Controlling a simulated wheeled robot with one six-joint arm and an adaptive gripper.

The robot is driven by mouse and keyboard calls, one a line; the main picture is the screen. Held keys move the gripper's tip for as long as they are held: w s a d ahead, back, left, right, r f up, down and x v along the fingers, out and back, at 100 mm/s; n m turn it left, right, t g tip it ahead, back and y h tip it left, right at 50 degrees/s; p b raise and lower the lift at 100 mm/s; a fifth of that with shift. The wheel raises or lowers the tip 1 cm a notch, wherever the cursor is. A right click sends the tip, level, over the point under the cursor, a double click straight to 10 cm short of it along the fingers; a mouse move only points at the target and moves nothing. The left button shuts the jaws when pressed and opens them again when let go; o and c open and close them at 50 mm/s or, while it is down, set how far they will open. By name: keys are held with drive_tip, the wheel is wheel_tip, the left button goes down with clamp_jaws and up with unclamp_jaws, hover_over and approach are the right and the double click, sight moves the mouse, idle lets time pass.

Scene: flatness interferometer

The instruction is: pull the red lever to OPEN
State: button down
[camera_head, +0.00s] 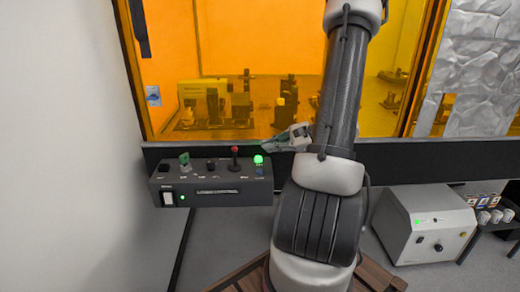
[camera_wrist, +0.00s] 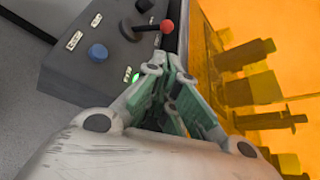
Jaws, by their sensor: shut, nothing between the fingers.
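The red lever (camera_head: 235,151) stands up from the top of a dark control box (camera_head: 240,191), in the box's right half. In the wrist view the red lever (camera_wrist: 167,26) shows as a red ball on a dark stem, lying beyond my fingertips. My gripper (camera_head: 266,147) is just right of the lever in the head view, near the glowing green light. In the wrist view my gripper (camera_wrist: 168,64) has its fingertips together, empty and apart from the red ball. I cannot read an OPEN label in either view.
The box also carries a green light (camera_head: 258,160), a black knob (camera_head: 211,165) and a green-topped control (camera_head: 184,160). An orange window (camera_head: 300,60) with equipment behind it rises behind the box. A grey unit (camera_head: 424,222) stands at the right.

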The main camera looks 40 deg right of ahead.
drive_tip(key=x, duration=0.8)
drive_tip(key=shift+w+a+f, duration=0.15)
drive_tip(key=shift+w+a, duration=0.1)
drive_tip(key=shift+w, duration=0.05)
drive_tip(key=shift+s+a+r+n+t, duration=0.15)
drive_tip(key=shift+s+r+n+t, duration=0.2)
drive_tip(key=shift+n+t, duration=0.3)
drive_tip(key=shift+s+a+r+n+h, duration=0.1)
drive_tip(key=shift+n+h, duration=0.15)
drive_tip(key=shift+h, duration=0.05)
drive_tip(key=shift+s+a+r+n+t, duration=0.2)
drive_tip(key=shift+s+n+t, duration=0.1)
drive_tip(key=shift+n+t, duration=0.25)
drive_tip(key=shift+s+a+r+n+t, duration=0.15)
drive_tip(key=shift+s+r+n+t, duration=0.1)
drive_tip(key=shift+n+t, duration=0.3)
drive_tip(key=shift+s+a+r+n+t, duration=0.1)
drive_tip(key=shift+s+a+n+t, duration=0.15)
drive_tip(key=shift+n, duration=0.3)
drive_tip(key=shift+s+a+n+t, duration=0.15)
drive_tip(key=shift+s+n+t, duration=0.15)
drive_tip(key=shift+n, duration=0.25)
drive_tip(key=shift+s+a+n+t, duration=0.2)
drive_tip(key=shift+s+n+t, duration=0.15)
drive_tip(key=shift+n, duration=0.3)
drive_tip(key=shift+s+a+n+t, duration=0.25)
drive_tip(key=shift+s+n, duration=0.05)
drive_tip(key=shift+n, duration=0.35)
drive_tip(key=v, duration=1.2)
